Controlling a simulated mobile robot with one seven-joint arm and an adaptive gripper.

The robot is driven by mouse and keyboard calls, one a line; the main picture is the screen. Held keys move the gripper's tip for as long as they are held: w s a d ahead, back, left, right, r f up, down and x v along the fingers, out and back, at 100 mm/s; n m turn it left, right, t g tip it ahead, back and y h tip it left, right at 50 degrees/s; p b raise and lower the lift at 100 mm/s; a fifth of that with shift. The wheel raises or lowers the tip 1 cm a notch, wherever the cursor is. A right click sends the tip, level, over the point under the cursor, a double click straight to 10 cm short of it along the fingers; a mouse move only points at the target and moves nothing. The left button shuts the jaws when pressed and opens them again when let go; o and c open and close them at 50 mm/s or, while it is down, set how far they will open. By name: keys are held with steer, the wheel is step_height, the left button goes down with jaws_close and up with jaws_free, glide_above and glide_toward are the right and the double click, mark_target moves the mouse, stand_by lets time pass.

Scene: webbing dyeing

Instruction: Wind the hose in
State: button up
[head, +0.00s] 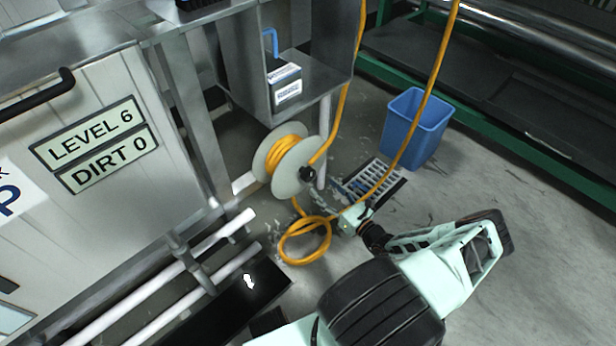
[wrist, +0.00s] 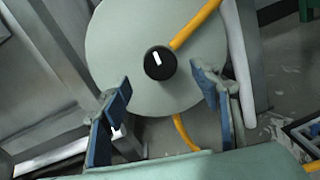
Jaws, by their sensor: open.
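A hose reel (head: 292,165) with pale grey-green discs is mounted low beside the metal cabinet. Orange hose (head: 284,150) is wound on it. More hose runs up from it, and a loose loop (head: 305,243) lies on the floor below. A black knob (head: 308,173) sits on the reel's face. In the wrist view, the reel disc (wrist: 120,50) and its knob (wrist: 160,62) are straight ahead. My gripper (wrist: 168,90) is open, its two blue-padded fingers on either side below the knob, holding nothing. In the head view my gripper (head: 340,212) is right of and below the reel.
A blue bin (head: 416,127) stands on the floor to the right, near a floor drain grate (head: 370,184). A hanging length of orange hose (head: 430,85) passes in front of the bin. White pipes (head: 190,285) run low at left. Open floor lies at right.

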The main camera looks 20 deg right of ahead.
mark_target(311, 176)
steer(key=b+x, duration=0.1)
steer(key=x, duration=0.7)
steer(key=shift+w+a+b, duration=0.15)
steer(key=shift+b, duration=0.25)
steer(key=c, duration=1.2)
steer(key=shift+o, duration=0.2)
steer(key=shift+m, duration=0.3)
